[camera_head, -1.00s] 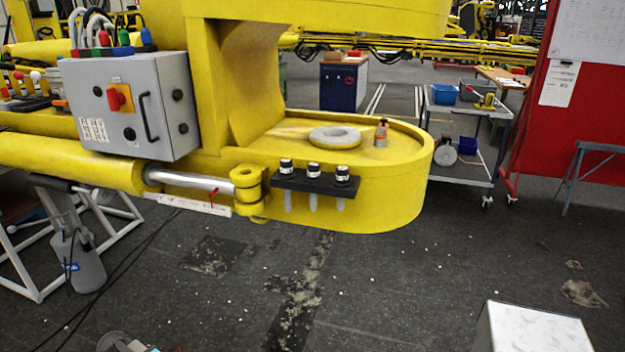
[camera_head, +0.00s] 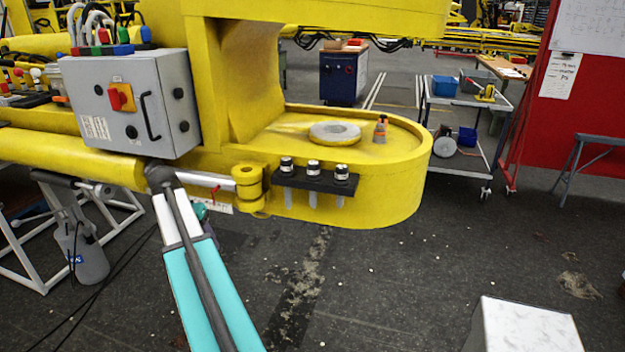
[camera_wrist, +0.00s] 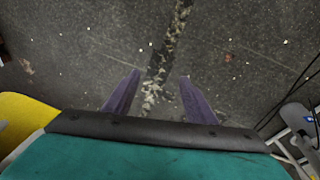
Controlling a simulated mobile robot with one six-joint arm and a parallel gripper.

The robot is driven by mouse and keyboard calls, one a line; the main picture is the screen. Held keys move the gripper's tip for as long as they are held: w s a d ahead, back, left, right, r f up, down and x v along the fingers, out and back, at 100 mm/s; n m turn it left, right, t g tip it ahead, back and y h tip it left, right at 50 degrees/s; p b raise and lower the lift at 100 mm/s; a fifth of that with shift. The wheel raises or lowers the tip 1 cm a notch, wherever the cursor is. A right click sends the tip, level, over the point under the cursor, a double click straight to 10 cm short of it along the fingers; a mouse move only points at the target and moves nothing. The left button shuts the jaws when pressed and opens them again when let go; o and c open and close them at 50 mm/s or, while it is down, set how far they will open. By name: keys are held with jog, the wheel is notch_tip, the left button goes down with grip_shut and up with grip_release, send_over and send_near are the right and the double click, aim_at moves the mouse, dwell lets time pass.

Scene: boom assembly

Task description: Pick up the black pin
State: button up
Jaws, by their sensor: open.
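Three pins with black tops and pale bands stand in a black holder on the side of the yellow boom: a left pin (camera_head: 287,165), a middle pin (camera_head: 313,168) and a right pin (camera_head: 341,173). Their pale shafts hang below the holder (camera_head: 300,181). I cannot tell which is the black pin. In the wrist view my gripper (camera_wrist: 160,76) is open, its two purple fingers apart with only floor between them. No pin shows in that view. My arm is in the head view, left of the holder, but the fingers cannot be made out there.
The yellow boom end (camera_head: 390,190) has a flat ring (camera_head: 334,133) and a small orange-grey item (camera_head: 380,130) on top. A grey control box (camera_head: 130,105) is at left. A white box (camera_head: 525,328) stands at lower right.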

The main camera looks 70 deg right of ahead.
jog(key=s+d+r+m, duration=0.2)
jog(key=s+d+r, duration=0.15)
jog(key=r, duration=0.25)
jog(key=s+d+r+m+p, duration=0.1)
jog(key=s+d+r, duration=0.1)
jog(key=d+r, duration=0.25)
jog(key=s+d+r+m, duration=0.2)
jog(key=s+d+r, duration=0.1)
jog(key=r, duration=0.4)
jog(key=m+g, duration=0.1)
jog(key=m, duration=0.5)
send_near(313, 162)
notch_tip(313, 162, up, 3)
jog(key=w+a, duration=0.1)
jog(key=a, duration=0.1)
jog(key=shift+w+f+h+p, duration=0.1)
jog(key=shift+w+h+p, duration=0.1)
jog(key=shift+h+p, duration=0.3)
jog(key=shift+p+x, duration=1.4)
jog(key=shift+x, duration=2.95)
jog(key=shift+s, duration=0.15)
jog(key=shift+s+p+x, duration=0.15)
jog(key=shift+p+x, duration=0.5)
jog(key=shift+x, duration=0.05)
jog(key=shift+s+p+x, duration=0.15)
jog(key=shift+p+x, duration=0.5)
jog(key=shift+x, duration=0.05)
jog(key=shift+p+x, duration=0.35)
jog(key=shift+x, duration=0.7)
